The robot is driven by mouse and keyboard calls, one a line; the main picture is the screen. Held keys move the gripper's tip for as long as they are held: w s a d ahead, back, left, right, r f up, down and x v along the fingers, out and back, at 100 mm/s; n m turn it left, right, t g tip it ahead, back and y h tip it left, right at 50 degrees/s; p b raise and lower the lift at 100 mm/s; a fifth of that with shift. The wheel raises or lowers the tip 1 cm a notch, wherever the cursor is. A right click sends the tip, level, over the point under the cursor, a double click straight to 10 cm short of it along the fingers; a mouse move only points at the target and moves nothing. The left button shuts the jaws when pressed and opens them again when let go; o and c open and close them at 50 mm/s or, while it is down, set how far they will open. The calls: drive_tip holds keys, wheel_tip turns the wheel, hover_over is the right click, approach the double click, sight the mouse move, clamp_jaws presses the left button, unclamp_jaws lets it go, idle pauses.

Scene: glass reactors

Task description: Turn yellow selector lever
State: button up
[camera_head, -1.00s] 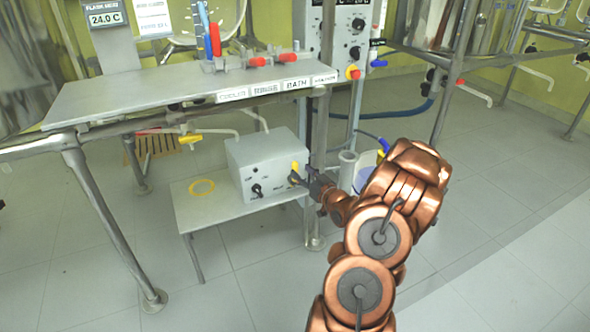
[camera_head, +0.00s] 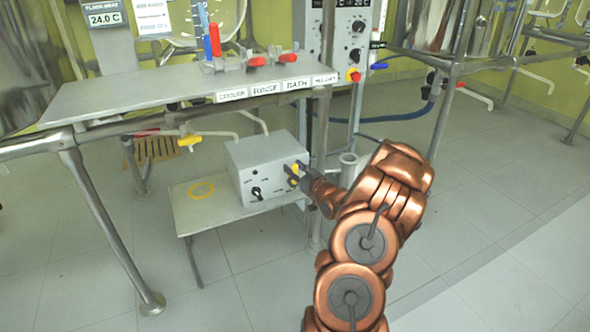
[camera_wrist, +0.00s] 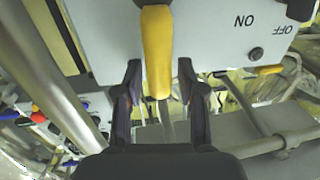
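The yellow selector lever (camera_head: 295,175) is on the front of a grey control box (camera_head: 262,163), at its right end. In the wrist view the lever (camera_wrist: 157,50) hangs from the box panel, its tip pointing toward my gripper. My gripper (camera_wrist: 159,80) is open, with one finger on each side of the lever's lower part and a visible gap on both sides. In the head view my gripper (camera_head: 298,176) is at the box's front and partly covers the lever. The lever's pivot is cut off at the top of the wrist view.
The box stands on a low grey table (camera_head: 205,215) with a yellow ring (camera_head: 201,190) on it. A black knob (camera_head: 256,191) is on the box's left front. A steel post (camera_head: 318,150) rises close to my gripper, and a labelled shelf (camera_head: 180,82) is above.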

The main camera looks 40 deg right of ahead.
clamp_jaws()
